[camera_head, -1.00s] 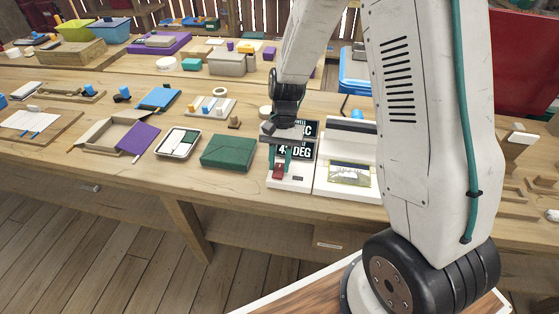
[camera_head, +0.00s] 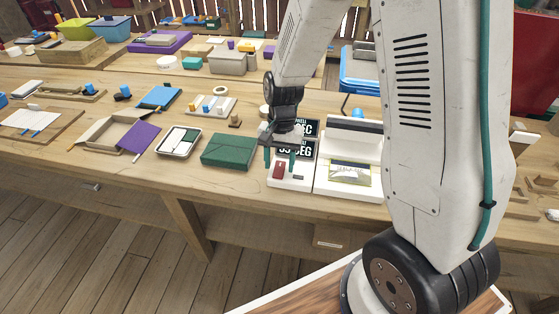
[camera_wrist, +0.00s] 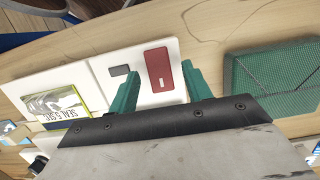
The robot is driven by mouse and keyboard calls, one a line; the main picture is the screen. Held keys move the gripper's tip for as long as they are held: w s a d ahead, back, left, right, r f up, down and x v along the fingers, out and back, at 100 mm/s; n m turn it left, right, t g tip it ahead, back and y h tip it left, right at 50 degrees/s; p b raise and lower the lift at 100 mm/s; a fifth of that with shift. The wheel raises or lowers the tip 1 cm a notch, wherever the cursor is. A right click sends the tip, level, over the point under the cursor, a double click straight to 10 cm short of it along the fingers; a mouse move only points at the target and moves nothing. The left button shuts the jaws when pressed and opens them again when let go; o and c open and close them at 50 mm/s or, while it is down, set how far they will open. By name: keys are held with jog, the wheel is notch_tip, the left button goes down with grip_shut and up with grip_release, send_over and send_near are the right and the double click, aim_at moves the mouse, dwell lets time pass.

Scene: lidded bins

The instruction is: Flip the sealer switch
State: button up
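The sealer's white control panel (camera_head: 290,183) stands at the table's front edge, with a red rocker switch (camera_head: 278,171) near its front and dark displays behind. In the wrist view the red switch (camera_wrist: 159,70) has a small white mark, and a small grey piece (camera_wrist: 119,71) lies beside it. My gripper (camera_head: 280,160) is over the panel. In the wrist view my gripper (camera_wrist: 162,88) is open, its two green fingers apart with the switch showing between and just beyond them. Nothing is held. I cannot tell whether a finger touches the panel.
A sealer bed (camera_head: 365,187) with a printed packet (camera_head: 350,173) adjoins the panel on the right. A green box (camera_head: 228,152) stands close on the left, with a white tray (camera_head: 178,143) and purple flap (camera_head: 138,137) beyond. Bare tabletop lies in front.

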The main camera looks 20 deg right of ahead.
aim_at(281, 163)
jog(key=r, duration=0.5)
jog(key=w+d+r, duration=0.1)
jog(key=r, duration=0.1)
jog(key=shift+w+r, duration=0.1)
jog(key=shift+r, duration=0.25)
jog(key=s+d+r+n+t, duration=0.1)
jog(key=s+r+n, duration=0.2)
jog(key=s+r, duration=0.5)
jog(key=s+d+r+n+t+h, duration=0.1)
jog(key=s+r+n, duration=0.3)
jog(key=s+r, duration=0.5)
jog(key=shift+s+d+r+t, duration=0.2)
jog(key=shift+s+t, duration=0.3)
jog(key=shift+s, duration=2.55)
